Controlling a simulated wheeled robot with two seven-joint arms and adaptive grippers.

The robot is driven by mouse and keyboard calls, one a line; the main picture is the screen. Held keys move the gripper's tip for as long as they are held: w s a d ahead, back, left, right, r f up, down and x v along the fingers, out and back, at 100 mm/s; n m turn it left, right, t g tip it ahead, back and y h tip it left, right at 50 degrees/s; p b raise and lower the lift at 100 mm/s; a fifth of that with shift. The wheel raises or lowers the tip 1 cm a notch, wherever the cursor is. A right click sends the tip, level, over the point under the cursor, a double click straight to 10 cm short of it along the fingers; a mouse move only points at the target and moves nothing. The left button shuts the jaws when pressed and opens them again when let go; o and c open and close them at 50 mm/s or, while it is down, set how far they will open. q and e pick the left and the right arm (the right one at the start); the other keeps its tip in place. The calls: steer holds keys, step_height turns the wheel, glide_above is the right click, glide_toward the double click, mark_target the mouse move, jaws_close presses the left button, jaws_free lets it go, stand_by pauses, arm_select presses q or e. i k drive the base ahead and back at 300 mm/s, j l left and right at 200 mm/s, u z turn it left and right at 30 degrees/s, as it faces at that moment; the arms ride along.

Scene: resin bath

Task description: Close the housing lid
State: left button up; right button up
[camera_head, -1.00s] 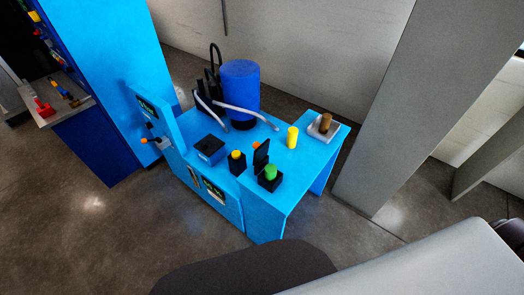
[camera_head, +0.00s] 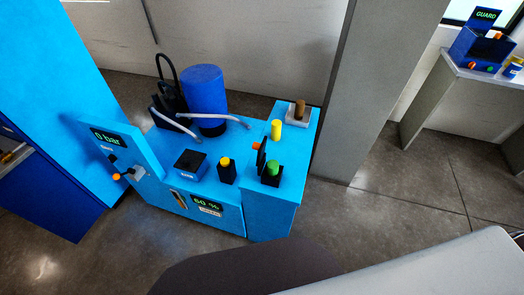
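A small black housing with a green button (camera_head: 272,169) stands at the front right of the light blue bench (camera_head: 273,218). A black lid (camera_head: 261,154) with an orange knob (camera_head: 255,145) stands upright at its left side, so the button is uncovered. I cannot tell whether this is the housing that the task names. Neither of my grippers is in view.
The bench carries a blue tank (camera_head: 205,95), a yellow cylinder (camera_head: 276,129) and a black box with a yellow button (camera_head: 226,171). A grey pillar (camera_head: 365,100) stands to the right. Farther right, a blue "GUARD" box (camera_head: 480,50) sits on a grey table.

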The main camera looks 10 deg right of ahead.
mark_target(260, 147)
steer(key=i+j+z, duration=0.15)
steer(key=j+z, duration=0.65)
steer(key=i+j+z, duration=0.15)
steer(key=j+z, duration=0.2)
steer(key=i+j+z, duration=0.1)
steer(key=j+z, duration=0.25)
steer(key=j, duration=0.1)
